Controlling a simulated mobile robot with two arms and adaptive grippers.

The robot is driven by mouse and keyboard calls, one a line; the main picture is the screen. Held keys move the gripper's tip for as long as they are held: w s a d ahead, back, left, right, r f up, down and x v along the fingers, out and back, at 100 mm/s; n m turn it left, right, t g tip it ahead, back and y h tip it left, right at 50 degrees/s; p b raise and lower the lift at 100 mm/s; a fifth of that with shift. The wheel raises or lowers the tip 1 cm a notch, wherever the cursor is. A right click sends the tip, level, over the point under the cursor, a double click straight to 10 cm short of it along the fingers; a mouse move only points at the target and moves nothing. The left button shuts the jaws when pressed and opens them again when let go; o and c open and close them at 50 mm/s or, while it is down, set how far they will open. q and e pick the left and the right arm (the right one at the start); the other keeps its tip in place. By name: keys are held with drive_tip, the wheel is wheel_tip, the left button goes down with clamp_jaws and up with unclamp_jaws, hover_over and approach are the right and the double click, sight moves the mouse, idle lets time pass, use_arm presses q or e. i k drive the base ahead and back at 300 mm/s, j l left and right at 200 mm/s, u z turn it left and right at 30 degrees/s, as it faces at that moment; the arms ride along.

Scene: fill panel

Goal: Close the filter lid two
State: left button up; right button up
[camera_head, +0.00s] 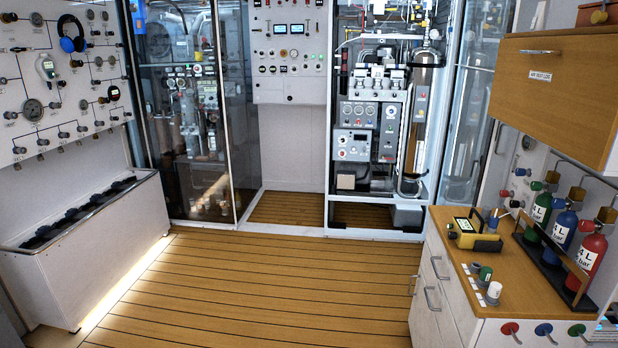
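No part labelled as filter lid two can be read in this view. Small upright cylinders stand near the front edge of the wooden counter at right: one with a green top (485,273) and a pale one (493,291). Small white labels lie beside them. I cannot tell whether these belong to the filter or whether any lid is open. Neither of my grippers is in view.
A yellow-black device (474,236) and green, blue and red gas bottles (588,258) stand on the wooden counter (520,295). A wooden cabinet (556,85) overhangs it. A white trough (90,245) is at left. The plank floor (270,285) between is clear.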

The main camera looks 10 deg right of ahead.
sight(377, 70)
drive_tip(key=i+z, duration=0.2)
drive_tip(key=i, duration=1.7)
